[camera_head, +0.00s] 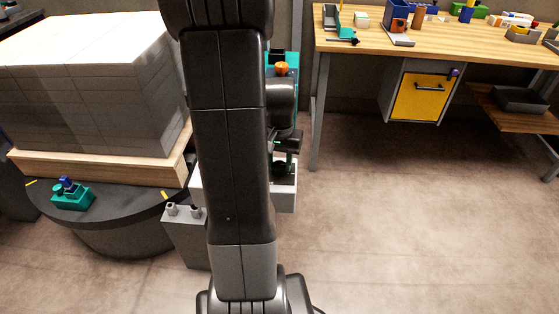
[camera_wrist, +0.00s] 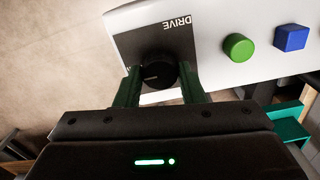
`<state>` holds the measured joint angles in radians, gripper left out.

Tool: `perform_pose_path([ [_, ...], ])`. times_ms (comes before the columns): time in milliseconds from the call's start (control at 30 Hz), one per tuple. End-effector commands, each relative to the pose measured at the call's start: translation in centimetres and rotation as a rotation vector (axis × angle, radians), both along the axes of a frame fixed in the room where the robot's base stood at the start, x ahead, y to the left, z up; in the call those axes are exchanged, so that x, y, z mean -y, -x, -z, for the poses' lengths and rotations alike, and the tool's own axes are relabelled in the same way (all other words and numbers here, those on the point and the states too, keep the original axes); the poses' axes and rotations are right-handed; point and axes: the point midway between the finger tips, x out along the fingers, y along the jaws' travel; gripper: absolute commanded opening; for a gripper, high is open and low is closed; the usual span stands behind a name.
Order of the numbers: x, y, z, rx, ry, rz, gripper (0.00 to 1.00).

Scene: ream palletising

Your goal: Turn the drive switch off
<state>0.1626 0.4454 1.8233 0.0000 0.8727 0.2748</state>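The drive switch (camera_wrist: 158,71) is a round black knob on a dark plate marked DRIVE, which appears upside down in the wrist view. It sits on a white control box (camera_wrist: 222,20), which also shows in the head view (camera_head: 285,198), partly behind my arm. My gripper (camera_wrist: 160,73) has its two green fingers on either side of the knob, close against it, with no clear gap visible. A pale mark on the knob points roughly sideways in the picture. In the head view my gripper (camera_head: 284,160) is over the box, and the knob is mostly hidden.
A green round button (camera_wrist: 239,47) and a blue square button (camera_wrist: 290,38) sit beside the switch. A pallet stack of reams (camera_head: 90,95) stands on a dark round platform (camera_head: 130,205) at left. A workbench (camera_head: 440,42) is at the back right, with open floor before it.

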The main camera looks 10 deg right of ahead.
Motion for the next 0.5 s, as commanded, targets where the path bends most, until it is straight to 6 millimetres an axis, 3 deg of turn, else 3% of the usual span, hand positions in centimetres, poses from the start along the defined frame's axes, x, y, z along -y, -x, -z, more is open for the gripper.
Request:
perform_pose_path([
  [500,-0.01,0.0,-0.16,-0.001,0.0,-0.132,0.13],
])
